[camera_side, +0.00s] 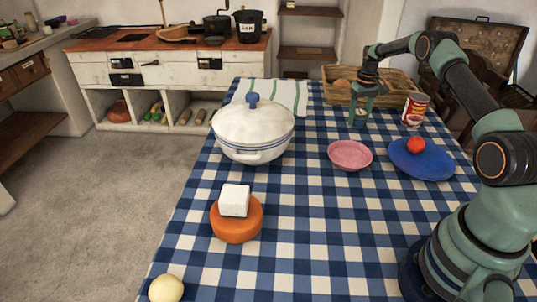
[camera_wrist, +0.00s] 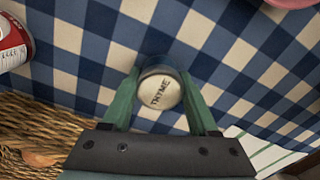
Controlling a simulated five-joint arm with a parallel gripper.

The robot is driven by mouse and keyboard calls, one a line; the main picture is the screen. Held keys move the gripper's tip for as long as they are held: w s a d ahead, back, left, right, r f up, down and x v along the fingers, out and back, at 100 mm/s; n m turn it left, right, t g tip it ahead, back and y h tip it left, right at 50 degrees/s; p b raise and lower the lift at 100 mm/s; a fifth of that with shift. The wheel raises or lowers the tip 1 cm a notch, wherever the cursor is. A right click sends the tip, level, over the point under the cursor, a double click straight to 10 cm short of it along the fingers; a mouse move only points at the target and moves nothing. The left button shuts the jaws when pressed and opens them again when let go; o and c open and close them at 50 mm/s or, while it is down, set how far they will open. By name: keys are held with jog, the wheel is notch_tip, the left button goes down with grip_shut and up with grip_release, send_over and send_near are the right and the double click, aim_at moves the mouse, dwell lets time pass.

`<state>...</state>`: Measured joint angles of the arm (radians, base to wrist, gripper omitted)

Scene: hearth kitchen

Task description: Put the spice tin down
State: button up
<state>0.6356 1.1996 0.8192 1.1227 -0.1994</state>
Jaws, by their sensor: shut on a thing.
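The spice tin (camera_wrist: 160,92) shows in the wrist view as a round pale lid lettered THYME. It stands between the two green fingers of my gripper (camera_wrist: 160,76), which are shut on its sides. In the side view my gripper (camera_side: 358,121) points down over the far right part of the checked table, with the tin (camera_side: 361,113) partly hidden between the fingers. The tin looks upright and close to the cloth; I cannot tell whether its base touches it.
A wicker basket (camera_side: 338,97) lies just behind my gripper. A red can (camera_side: 414,110) stands to the right. A pink bowl (camera_side: 350,155) and a blue plate (camera_side: 425,168) with a tomato (camera_side: 416,145) are in front. A white pot (camera_side: 253,132) stands left; cloth between is clear.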

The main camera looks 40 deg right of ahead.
jog(key=shift+f, duration=0.15)
jog(key=o, duration=1.4)
